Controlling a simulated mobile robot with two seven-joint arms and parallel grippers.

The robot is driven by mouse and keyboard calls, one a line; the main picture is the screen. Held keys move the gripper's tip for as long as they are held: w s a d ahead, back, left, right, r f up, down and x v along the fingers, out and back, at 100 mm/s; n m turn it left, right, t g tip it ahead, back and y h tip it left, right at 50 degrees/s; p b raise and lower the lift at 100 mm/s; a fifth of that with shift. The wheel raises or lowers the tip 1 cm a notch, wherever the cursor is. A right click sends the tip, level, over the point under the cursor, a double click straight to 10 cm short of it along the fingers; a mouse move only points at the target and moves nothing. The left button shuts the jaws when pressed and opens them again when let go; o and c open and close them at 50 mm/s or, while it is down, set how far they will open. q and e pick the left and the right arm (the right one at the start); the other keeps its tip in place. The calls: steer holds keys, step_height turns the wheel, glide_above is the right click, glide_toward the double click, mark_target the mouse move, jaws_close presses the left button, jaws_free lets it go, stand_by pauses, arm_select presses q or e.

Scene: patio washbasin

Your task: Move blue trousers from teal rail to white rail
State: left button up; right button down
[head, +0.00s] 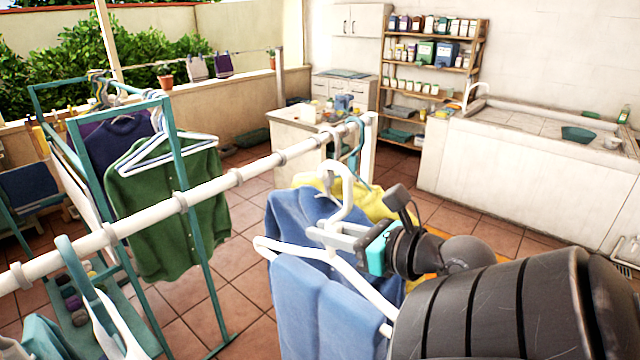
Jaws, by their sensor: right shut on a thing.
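The blue trousers (318,315) hang folded over the bar of a white hanger (345,278) in the lower middle of the head view. My right gripper (335,236) is shut on the hanger's neck, just below its hook. The hook shows just below the white rail (240,176) in the picture, and no contact with the rail is visible. The teal rail (125,97) stands at the left, holding a green cardigan (165,215) and a dark purple top (115,145). My left gripper is not in view.
A blue top (290,213) and a yellow garment (385,206) hang behind the trousers. Teal and white hangers (90,300) hang at the white rail's near left end. Grey rings sit along this rail. A washbasin (540,125) and shelves (432,80) stand at the back.

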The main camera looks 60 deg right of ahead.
steer(key=shift+s+r, duration=0.1)
steer(key=shift+w+p, duration=0.3)
steer(key=shift+w, duration=0.15)
steer(key=p+x, duration=0.1)
steer(key=x, duration=0.2)
steer(key=r+p+x, duration=0.1)
steer(key=x, duration=0.2)
steer(key=p+x, duration=0.1)
steer(key=x, duration=0.3)
steer(key=shift+w+d+r, duration=0.15)
steer(key=shift+w+r, duration=0.1)
steer(key=shift+r, duration=0.1)
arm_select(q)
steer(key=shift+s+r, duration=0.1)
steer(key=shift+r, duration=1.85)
arm_select(e)
steer(key=shift+x, duration=0.75)
steer(key=shift+w+r, duration=0.1)
steer(key=shift+w, duration=0.05)
